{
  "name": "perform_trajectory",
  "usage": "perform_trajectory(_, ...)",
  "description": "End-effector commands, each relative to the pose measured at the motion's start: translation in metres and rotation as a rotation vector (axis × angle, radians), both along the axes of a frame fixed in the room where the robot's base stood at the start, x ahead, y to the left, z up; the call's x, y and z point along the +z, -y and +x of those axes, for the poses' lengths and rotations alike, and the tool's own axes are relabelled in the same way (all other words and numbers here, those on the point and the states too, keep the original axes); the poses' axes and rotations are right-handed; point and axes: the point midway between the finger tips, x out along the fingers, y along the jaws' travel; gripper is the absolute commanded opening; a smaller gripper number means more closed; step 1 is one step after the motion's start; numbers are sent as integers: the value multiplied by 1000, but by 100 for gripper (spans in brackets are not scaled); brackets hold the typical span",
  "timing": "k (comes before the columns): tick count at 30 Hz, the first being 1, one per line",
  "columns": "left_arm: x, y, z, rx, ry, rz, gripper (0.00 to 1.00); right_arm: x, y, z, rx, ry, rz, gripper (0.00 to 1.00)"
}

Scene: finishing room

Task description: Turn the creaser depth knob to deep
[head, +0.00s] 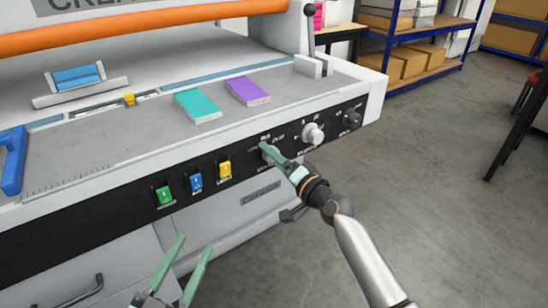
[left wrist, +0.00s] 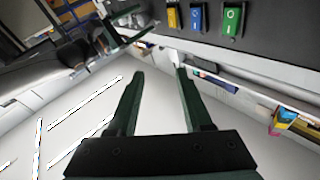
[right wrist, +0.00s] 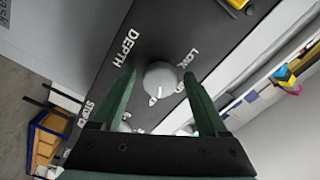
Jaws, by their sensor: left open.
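The creaser's black front panel (head: 95,213) carries the depth knob (head: 270,157), partly hidden by my right gripper (head: 277,150) in the head view. In the right wrist view the round grey depth knob (right wrist: 160,78) sits beside the word DEPTH, with a white mark on its lower-left part; the setting words beside it are partly covered. My right gripper (right wrist: 158,76) is open, one finger on each side of the knob, with gaps visible. My left gripper (head: 196,243) is open and empty below the panel; it also shows in the left wrist view (left wrist: 159,72).
Green (head: 164,195), blue (head: 196,183) and yellow (head: 224,170) switches lie left of the depth knob. A pale knob (head: 313,133) and a black knob (head: 352,118) lie to its right. Teal (head: 198,105) and purple (head: 247,91) blocks rest on the creaser bed.

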Motion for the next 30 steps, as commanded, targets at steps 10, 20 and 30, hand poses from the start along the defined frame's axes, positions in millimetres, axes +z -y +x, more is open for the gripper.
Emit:
perform_trajectory(10,1,0,0,0,-3,-1,50,0,1,-2,1,0,-1,81)
perform_trajectory(20,-63,-3,1,34,-270,-2,50,1,23,-31,-1,0,-3,81)
perform_trajectory(30,-132,-5,-18,58,-554,2,50,0,60,-83,1,-1,-3,81)
